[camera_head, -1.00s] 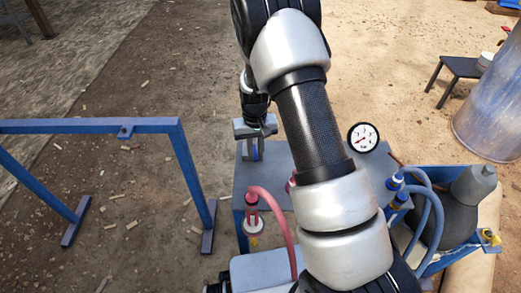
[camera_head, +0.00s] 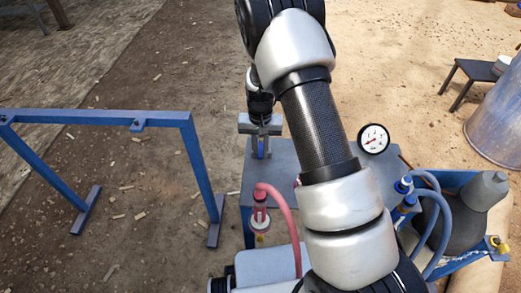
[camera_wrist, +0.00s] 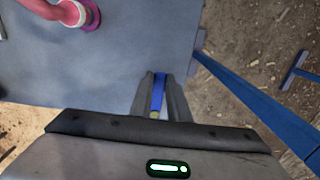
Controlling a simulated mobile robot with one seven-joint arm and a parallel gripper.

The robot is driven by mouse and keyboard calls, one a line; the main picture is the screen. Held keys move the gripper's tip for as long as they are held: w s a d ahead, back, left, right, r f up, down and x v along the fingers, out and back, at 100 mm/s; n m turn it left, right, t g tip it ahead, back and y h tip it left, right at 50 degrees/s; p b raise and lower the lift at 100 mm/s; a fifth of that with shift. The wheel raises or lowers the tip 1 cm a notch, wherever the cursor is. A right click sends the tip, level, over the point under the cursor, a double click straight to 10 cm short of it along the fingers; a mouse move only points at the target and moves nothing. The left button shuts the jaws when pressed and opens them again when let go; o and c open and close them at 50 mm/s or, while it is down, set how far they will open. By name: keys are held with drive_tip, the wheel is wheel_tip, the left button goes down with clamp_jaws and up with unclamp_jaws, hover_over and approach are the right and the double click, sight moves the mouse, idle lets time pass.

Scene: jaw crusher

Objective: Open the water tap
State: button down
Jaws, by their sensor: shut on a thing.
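A blue tap lever (camera_wrist: 158,95) stands near the edge of a grey-blue panel (camera_wrist: 90,60) in the wrist view. My gripper (camera_wrist: 160,102) is shut on this lever, with one dark finger on each side of it. In the head view my gripper (camera_head: 260,136) is at the panel's far left corner, and a bit of the blue lever (camera_head: 261,147) shows below the fingers. The tap's body is mostly hidden by the fingers.
A red hose with its fitting (camera_head: 260,208) rises from the panel's near left side. A pressure gauge (camera_head: 373,139) and blue hoses (camera_head: 430,205) are at the right. A blue metal frame (camera_head: 100,116) stands to the left. Bare ground lies between frame and panel.

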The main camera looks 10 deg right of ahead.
sight(260, 155)
drive_tip(key=c, duration=1.7)
unclamp_jaws()
wheel_tip(260, 155, up, 18)
drive_tip(key=p, duration=0.3)
drive_tip(key=shift+f, duration=0.25)
